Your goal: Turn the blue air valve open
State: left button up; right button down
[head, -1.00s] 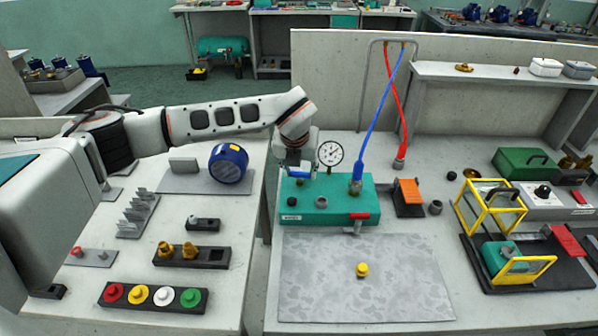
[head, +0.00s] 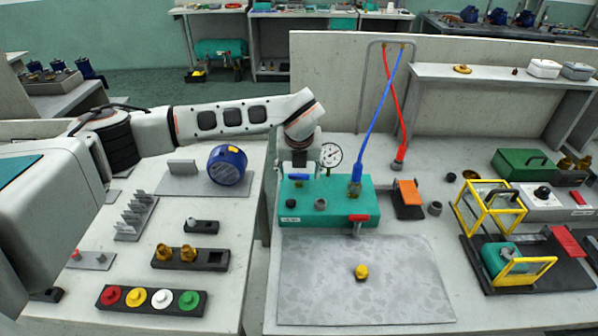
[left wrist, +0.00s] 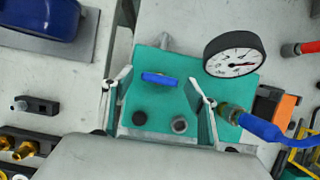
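The blue air valve handle (head: 299,177) sits on top of the teal pump block (head: 335,212), near its back left. In the left wrist view the blue handle (left wrist: 160,79) lies crosswise, between the two spread fingers and apart from both. My left gripper (head: 299,168) points down over the block, right at the valve. It is open and empty, and its fingers (left wrist: 159,88) also show in the left wrist view. The exact height of the fingertips over the block is hard to tell. My right gripper is not in view.
A pressure gauge (head: 331,155) and a blue hose (head: 372,125) on a brass fitting stand close to the right of my left gripper. A grey mat (head: 362,290) with a yellow knob (head: 361,272) lies in front.

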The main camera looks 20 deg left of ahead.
pick_arm(q)
jog(key=shift+r, duration=0.1)
jog(key=v, duration=1.1)
jog(key=shift+r, duration=0.4)
jog(key=shift+s, duration=0.2)
